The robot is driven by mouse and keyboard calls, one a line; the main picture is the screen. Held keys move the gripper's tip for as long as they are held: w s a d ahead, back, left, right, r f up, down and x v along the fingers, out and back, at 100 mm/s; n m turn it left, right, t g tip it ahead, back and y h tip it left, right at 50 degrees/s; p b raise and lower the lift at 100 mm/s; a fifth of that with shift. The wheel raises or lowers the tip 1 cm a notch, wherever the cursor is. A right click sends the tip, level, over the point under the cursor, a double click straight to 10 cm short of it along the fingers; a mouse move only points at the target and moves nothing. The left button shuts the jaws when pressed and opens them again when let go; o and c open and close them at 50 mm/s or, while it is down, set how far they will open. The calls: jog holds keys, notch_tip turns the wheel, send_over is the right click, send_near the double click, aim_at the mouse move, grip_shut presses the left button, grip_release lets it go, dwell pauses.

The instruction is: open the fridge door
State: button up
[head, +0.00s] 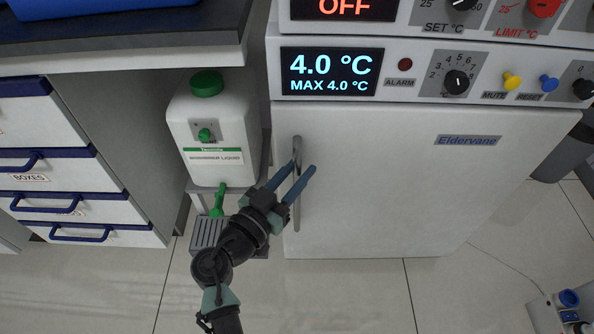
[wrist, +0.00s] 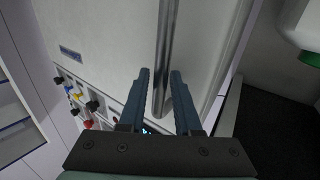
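The white fridge door (head: 400,180) fills the lower front of the unit in the head view and looks shut. Its upright metal bar handle (head: 297,146) is near the door's left edge. My gripper (head: 302,168) is at the handle with its two blue fingers apart. In the wrist view the handle (wrist: 165,50) runs between the fingertips of my gripper (wrist: 160,72), with narrow gaps seen on both sides. Part of the handle is hidden behind the fingers in the head view.
A control panel (head: 420,75) with a 4.0 °C display sits above the door. A white liquid canister (head: 212,130) stands on a stand left of the fridge. Drawers (head: 75,205) are further left. The floor (head: 440,290) before the door is largely clear.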

grip_shut()
dwell(1.3)
